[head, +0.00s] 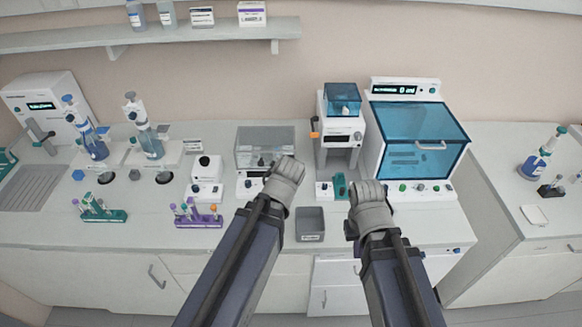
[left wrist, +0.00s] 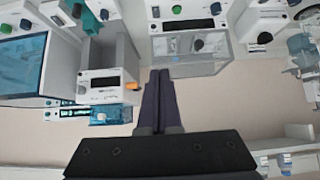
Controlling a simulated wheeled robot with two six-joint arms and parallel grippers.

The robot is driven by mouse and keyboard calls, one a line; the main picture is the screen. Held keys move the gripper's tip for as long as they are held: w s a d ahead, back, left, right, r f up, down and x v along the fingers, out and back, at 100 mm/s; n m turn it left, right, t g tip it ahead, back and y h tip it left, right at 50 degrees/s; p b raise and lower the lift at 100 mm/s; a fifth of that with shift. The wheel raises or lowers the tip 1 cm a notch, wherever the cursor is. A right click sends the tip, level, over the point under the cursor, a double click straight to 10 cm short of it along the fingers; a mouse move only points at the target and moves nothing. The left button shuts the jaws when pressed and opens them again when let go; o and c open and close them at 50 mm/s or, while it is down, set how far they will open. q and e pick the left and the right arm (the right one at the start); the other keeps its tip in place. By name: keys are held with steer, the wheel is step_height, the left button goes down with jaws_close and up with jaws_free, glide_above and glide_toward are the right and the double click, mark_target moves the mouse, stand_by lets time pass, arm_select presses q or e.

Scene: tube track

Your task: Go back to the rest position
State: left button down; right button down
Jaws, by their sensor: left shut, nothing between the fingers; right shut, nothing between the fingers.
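My left gripper (head: 288,170) is over the bench in front of the clear-lidded box (head: 263,142). In the left wrist view its two dark fingers (left wrist: 160,98) lie together, with nothing between them. My right gripper (head: 370,192) is over the bench front, in front of the white device with the blue top (head: 341,130). It is shut and empty. Both arms reach forward from the bottom of the head view, and their wrists hide parts of the bench behind them.
A green rack (head: 103,214) and a purple rack (head: 198,219) hold tubes at the left. A blue-windowed cabinet (head: 416,138) stands at the right. A wall shelf (head: 190,34) is above.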

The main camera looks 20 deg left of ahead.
arm_select(q)
steer(key=shift+w+f, duration=0.15)
steer(key=shift+w, duration=0.05)
